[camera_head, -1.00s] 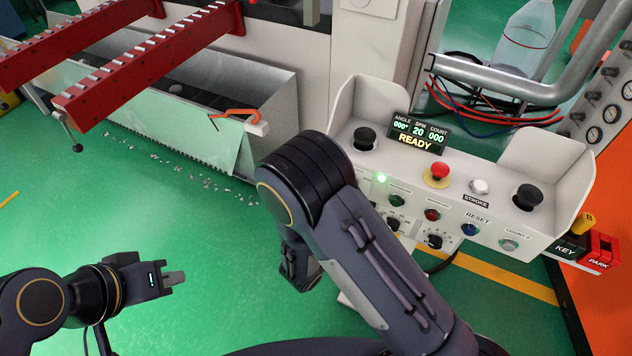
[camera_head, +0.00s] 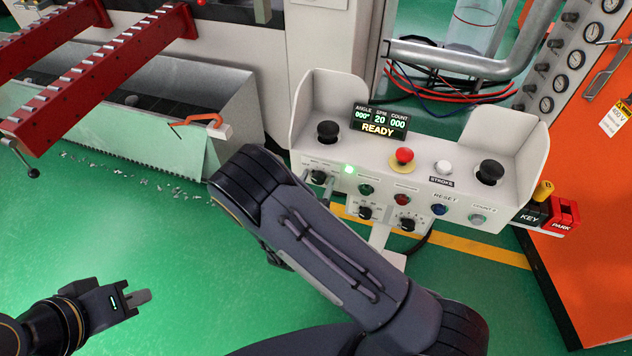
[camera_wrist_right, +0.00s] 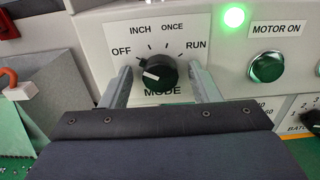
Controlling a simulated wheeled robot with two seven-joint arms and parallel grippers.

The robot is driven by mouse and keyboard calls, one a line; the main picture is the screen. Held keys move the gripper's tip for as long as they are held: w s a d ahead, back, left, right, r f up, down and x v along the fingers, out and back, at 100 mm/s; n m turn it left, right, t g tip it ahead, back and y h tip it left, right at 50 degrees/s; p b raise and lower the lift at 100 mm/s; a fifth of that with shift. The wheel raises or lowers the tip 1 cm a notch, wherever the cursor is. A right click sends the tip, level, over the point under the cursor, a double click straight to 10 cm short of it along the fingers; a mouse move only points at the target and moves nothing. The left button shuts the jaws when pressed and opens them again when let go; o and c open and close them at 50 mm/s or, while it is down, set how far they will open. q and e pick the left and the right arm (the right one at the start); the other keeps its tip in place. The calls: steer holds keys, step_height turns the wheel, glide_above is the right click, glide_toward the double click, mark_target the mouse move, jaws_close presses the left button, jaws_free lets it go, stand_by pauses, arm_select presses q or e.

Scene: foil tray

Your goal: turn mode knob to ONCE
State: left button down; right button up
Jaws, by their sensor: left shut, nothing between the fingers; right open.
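The black mode knob (camera_wrist_right: 158,74) is on the white panel in the right wrist view, above the word MODE. Its white mark points left and slightly up, nearest OFF among OFF, INCH, ONCE and RUN. My right gripper (camera_wrist_right: 162,82) is open, one finger on each side of the knob, with visible gaps between fingers and knob. In the head view the mode knob (camera_head: 318,177) shows at the panel's left end, and my right arm hides most of that gripper. My left gripper (camera_head: 138,297) is shut and empty over the green floor at lower left.
The control box (camera_head: 420,158) also carries a red mushroom button (camera_head: 403,156), black palm buttons and smaller knobs close to the mode knob. A display (camera_head: 379,121) reads READY. A green lamp (camera_wrist_right: 234,17) is lit beside MOTOR ON. Red rails (camera_head: 100,78) stand at the upper left.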

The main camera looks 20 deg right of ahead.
steer(key=shift+c, duration=0.5)
steer(key=c, duration=0.9)
steer(key=shift+f+m+b, duration=0.15)
steer(key=shift+m+b, duration=0.45)
steer(key=shift+b, duration=0.2)
steer(key=m+b, duration=1.3)
steer(key=b, duration=0.4)
steer(key=shift+f+b, duration=0.15)
steer(key=shift+b, duration=0.15)
steer(key=shift+r+m+b, duration=0.2)
steer(key=shift+m+b, duration=0.7)
steer(key=shift+b, duration=0.05)
steer(key=o, duration=1)
steer(key=shift+r, duration=0.1)
